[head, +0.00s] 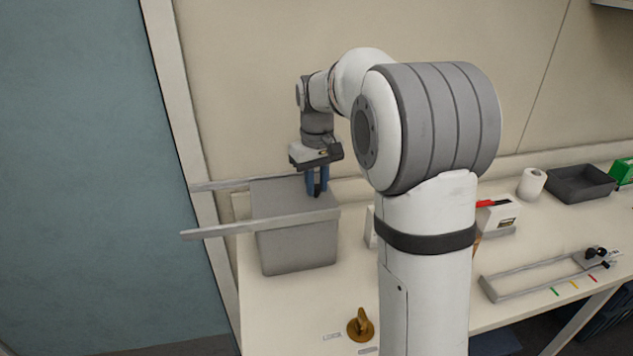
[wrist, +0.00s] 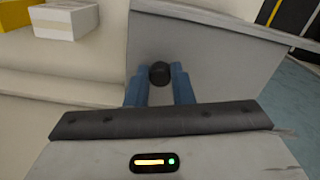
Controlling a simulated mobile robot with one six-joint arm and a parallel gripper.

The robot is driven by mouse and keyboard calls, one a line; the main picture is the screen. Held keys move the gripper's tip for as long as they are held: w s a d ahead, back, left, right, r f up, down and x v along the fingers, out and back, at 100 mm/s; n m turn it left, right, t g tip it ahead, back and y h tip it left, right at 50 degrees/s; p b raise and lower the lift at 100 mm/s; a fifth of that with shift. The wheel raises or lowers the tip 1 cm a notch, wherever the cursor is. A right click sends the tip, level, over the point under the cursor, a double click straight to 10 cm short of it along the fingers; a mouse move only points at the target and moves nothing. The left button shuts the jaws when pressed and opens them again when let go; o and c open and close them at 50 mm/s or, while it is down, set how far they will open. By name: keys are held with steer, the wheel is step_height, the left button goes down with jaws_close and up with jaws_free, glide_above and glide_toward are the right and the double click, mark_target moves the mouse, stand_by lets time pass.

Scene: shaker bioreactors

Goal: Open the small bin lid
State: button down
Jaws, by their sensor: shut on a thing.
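The small grey bin (head: 298,248) stands at the left end of the worktable. Its flat grey lid (head: 280,190) lies across the top and looks closed in the head view; the lid also fills the middle of the wrist view (wrist: 215,62). My gripper (head: 317,190) points down at the right part of the lid. Its blue fingers (wrist: 159,78) are shut on a round black knob (wrist: 159,72) on the lid. The knob's base is partly hidden by the fingers.
Two light rails (head: 225,229) run past the front and back of the bin and stick out left. The wall is close behind. A paper roll (head: 532,183), a dark tray (head: 580,184) and a brass-coloured piece (head: 360,325) are on the table.

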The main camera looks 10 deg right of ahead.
mark_target(256, 206)
steer(key=a+p, duration=0.1)
steer(key=a, duration=1.3)
steer(key=shift+a, duration=0.15)
steer(key=c, duration=1.3)
jaws_free()
steer(key=shift+o, duration=0.2)
step_height(256, 206, up, 8)
steer(key=shift+f, duration=0.1)
